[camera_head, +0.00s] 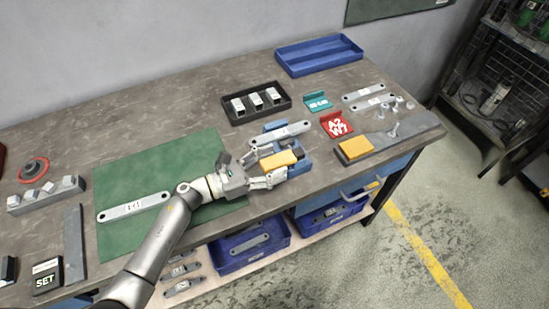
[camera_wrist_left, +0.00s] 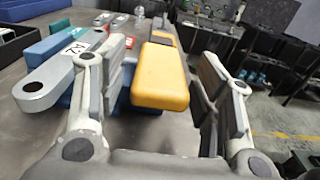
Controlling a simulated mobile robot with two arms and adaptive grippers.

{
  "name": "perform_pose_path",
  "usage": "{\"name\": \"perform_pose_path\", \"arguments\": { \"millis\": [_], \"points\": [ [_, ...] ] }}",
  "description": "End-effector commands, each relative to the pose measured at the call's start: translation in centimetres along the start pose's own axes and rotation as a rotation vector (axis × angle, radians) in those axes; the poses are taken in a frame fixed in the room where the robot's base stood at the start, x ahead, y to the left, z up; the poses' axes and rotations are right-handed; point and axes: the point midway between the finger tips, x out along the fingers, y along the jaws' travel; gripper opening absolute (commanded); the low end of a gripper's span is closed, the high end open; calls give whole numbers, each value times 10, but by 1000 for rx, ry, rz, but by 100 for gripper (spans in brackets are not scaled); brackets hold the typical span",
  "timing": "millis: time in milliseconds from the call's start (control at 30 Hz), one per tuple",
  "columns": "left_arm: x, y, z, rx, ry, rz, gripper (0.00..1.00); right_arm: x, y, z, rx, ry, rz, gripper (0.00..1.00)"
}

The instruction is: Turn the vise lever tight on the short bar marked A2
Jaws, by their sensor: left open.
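The blue vise (camera_head: 300,163) stands near the front edge of the bench. The vise's yellow grip (camera_head: 278,160) shows between my open left fingers (camera_head: 270,162). In the left wrist view the yellow grip (camera_wrist_left: 160,77) is between the two finger pads, with a visible gap on the right. My right gripper is not in view.
A red card (camera_head: 336,124) reads A2 W7. Right of the vise is a grey plate with a yellow block (camera_head: 355,148) and pegs. A black tray (camera_head: 256,116) with blocks stands behind. A green mat (camera_head: 115,180) holds another bar (camera_head: 133,206).

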Motion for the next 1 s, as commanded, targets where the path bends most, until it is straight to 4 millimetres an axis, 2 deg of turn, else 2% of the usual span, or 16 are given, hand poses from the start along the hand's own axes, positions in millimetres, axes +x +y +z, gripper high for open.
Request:
{"name": "perform_pose_path", "arguments": {
  "millis": [33, 133, 400, 600, 867, 1000],
  "points": [
    [4, 0, 1, 0, 0, 0, 59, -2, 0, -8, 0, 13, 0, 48],
    [9, 0, 0, 1, 1, 0, 59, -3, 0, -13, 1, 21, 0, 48],
    [10, 0, -1, 1, 1, -1, 59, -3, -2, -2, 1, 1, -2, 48],
    [10, 0, 0, 0, 1, 0, 33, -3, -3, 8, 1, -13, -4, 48],
    [9, 0, 0, 0, 1, -1, 0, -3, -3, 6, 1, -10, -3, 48],
    [9, -1, -1, 0, 1, 0, 0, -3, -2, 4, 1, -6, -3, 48]
  ]
}}
